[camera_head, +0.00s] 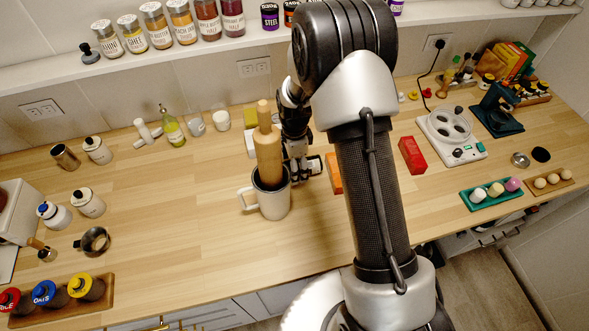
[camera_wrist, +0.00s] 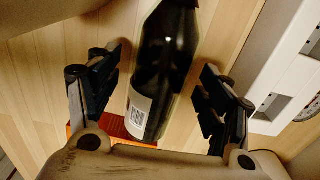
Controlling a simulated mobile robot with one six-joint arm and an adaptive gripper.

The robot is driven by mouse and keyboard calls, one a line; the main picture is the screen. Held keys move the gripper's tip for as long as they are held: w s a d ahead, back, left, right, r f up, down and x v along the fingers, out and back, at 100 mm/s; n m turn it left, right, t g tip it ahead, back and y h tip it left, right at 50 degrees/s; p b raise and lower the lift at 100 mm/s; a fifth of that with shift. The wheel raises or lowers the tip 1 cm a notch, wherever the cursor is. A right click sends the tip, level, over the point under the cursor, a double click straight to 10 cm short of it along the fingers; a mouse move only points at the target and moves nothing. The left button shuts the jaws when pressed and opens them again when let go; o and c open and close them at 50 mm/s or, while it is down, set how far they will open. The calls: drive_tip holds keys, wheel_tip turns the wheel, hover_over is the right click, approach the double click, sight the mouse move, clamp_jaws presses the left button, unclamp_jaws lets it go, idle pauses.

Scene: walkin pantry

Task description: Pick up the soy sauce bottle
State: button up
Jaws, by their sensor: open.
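The soy sauce bottle, a dark glossy bottle (camera_wrist: 168,55) with a pale barcode label, shows in the wrist view. It lies in the gap between my gripper's fingers (camera_wrist: 162,72). My gripper is open, with one finger on either side of the bottle and visible space between each finger and the glass. The bottle's upper end runs out of the frame. In the head view my gripper (camera_head: 302,166) is beside the tall mug, and my arm hides the bottle.
A grey-white mug (camera_head: 273,205) holding a wooden rolling pin (camera_head: 267,150) stands close left of my gripper. An orange block (camera_head: 334,174) is just right, partly behind my arm. A red box (camera_head: 412,155) and white hotplate (camera_head: 438,145) are farther right. The left-centre counter is clear.

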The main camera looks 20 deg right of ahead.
drive_tip(key=shift+f, duration=0.3)
drive_tip(key=shift+r, duration=0.1)
clamp_jaws()
idle(0.7)
